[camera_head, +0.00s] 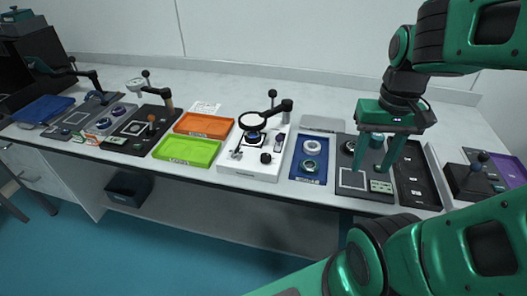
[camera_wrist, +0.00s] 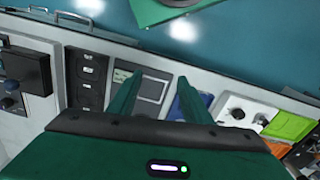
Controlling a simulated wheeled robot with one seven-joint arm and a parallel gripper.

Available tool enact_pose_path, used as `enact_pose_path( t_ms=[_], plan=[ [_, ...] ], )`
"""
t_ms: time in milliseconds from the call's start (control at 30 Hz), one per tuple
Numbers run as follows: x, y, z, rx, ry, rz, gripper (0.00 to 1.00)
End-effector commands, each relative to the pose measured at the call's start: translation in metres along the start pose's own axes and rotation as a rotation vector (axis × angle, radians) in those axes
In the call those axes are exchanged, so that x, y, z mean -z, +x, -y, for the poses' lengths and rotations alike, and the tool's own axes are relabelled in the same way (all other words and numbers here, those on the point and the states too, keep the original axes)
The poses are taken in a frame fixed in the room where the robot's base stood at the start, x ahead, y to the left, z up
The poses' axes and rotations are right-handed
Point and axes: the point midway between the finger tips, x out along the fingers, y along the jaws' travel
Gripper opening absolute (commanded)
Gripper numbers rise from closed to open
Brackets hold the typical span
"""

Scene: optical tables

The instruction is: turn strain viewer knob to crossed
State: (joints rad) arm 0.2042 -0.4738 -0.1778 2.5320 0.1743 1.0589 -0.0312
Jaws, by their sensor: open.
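My gripper (camera_head: 371,172) is open and empty, pointing down over a dark grey unit (camera_head: 353,196). That unit has a pale-outlined square, a small greenish label and round parts, partly hidden by my gripper. The wrist view shows my two fingers (camera_wrist: 159,80) apart above this unit (camera_wrist: 152,89). Left of it, a white box (camera_head: 246,174) carries a ring on a black arm, a small lit stage and a black knob (camera_head: 265,158). The white box also shows in the wrist view (camera_wrist: 227,101). No readable label tells which unit is the strain viewer, and "crossed" is not legible.
A blue tray (camera_head: 297,170) with round rings lies between the white box and grey unit. Green (camera_head: 186,151) and orange (camera_head: 204,125) trays are farther left. A black compartment tray (camera_head: 417,185) is right of my gripper. The bench's back strip is mostly clear.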

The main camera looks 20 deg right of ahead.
Motion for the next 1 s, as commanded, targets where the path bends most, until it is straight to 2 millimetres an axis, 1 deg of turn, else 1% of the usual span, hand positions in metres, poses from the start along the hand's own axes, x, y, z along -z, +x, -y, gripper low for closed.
enact_pose_path(
  t_ms=[33, 67, 167, 200, 267, 300, 367, 400, 500, 533, 600, 700, 767, 867, 1000],
  plan=[
    [0.015, -0.003, 0.012, -0.012, -0.054, 0.002, 0.45],
    [0.024, -0.006, 0.021, -0.018, -0.091, 0.001, 0.45],
    [0.056, -0.013, 0.059, -0.035, -0.237, -0.004, 0.45],
    [0.067, -0.015, 0.078, -0.039, -0.300, -0.006, 0.45],
    [0.083, -0.016, 0.107, -0.039, -0.394, -0.007, 0.45],
    [0.091, -0.016, 0.128, -0.038, -0.455, -0.007, 0.45],
    [0.100, -0.016, 0.157, -0.031, -0.539, -0.007, 0.45],
    [0.105, -0.015, 0.175, -0.026, -0.588, -0.006, 0.45],
    [0.112, -0.012, 0.213, -0.011, -0.690, -0.004, 0.45],
    [0.113, -0.011, 0.222, -0.007, -0.713, -0.003, 0.45],
    [0.114, -0.010, 0.237, 0.002, -0.753, -0.002, 0.45],
    [0.114, -0.007, 0.249, 0.008, -0.783, -0.002, 0.45],
    [0.114, -0.004, 0.251, 0.010, -0.789, -0.001, 0.45],
    [0.114, 0.008, 0.251, 0.009, -0.789, 0.001, 0.45],
    [0.114, 0.032, 0.250, 0.008, -0.787, 0.003, 0.45]
  ],
)
